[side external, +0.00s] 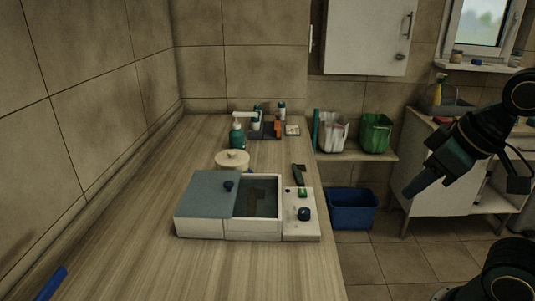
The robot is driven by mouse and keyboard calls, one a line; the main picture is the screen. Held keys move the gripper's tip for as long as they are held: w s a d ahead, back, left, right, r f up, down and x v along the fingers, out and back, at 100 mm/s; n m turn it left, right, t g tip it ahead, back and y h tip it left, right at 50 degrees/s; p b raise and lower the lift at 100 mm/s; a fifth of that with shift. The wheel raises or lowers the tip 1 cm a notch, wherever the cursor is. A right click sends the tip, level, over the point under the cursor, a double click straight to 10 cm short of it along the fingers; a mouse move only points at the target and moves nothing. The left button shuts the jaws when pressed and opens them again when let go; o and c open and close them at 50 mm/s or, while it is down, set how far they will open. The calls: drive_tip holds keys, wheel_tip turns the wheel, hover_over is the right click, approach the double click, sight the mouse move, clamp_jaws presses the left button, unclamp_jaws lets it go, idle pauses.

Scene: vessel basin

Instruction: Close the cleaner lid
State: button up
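The cleaner (253,227) is a pale box with a basin on the wooden counter. Its grey-blue lid (205,191) with a dark knob (228,186) lies over the left part and leaves the basin's right part uncovered. A dark object shows inside the open basin, too dim to name. A white control panel (301,228) with a dark blue knob and a green button is at the cleaner's right end. My gripper (411,191) is at the right, off the counter and well apart from the lid. Its fingers are dark, and I cannot tell whether they are open.
A round beige-lidded container (232,158) stands just behind the cleaner, with a green pump bottle (237,136) behind it. A dark tool (298,173) lies behind the panel. A blue bin (352,209) is on the floor. The counter's front is mostly clear.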

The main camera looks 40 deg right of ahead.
drive_tip(key=c, duration=0.3)
drive_tip(key=shift+w+a+r, duration=0.1)
drive_tip(key=shift+w+r, duration=0.3)
drive_tip(key=shift+w, duration=0.1)
clamp_jaws()
drive_tip(key=w+a+r+n+g+y, duration=0.1)
drive_tip(key=w+a+r+n, duration=0.15)
drive_tip(key=w, duration=0.75)
drive_tip(key=w+a+r+n, duration=0.1)
drive_tip(key=w+a+r, duration=0.25)
drive_tip(key=w, duration=0.65)
drive_tip(key=w+a+f, duration=0.2)
drive_tip(key=w, duration=0.4)
drive_tip(key=w+a+f+n+g, duration=0.1)
drive_tip(key=w+a+f, duration=0.2)
drive_tip(key=w, duration=0.3)
drive_tip(key=w+a+f+n, duration=0.1)
drive_tip(key=w+a+f, duration=0.2)
drive_tip(key=w, duration=0.4)
drive_tip(key=shift+a+y, duration=0.2)
drive_tip(key=shift+y, duration=0.2)
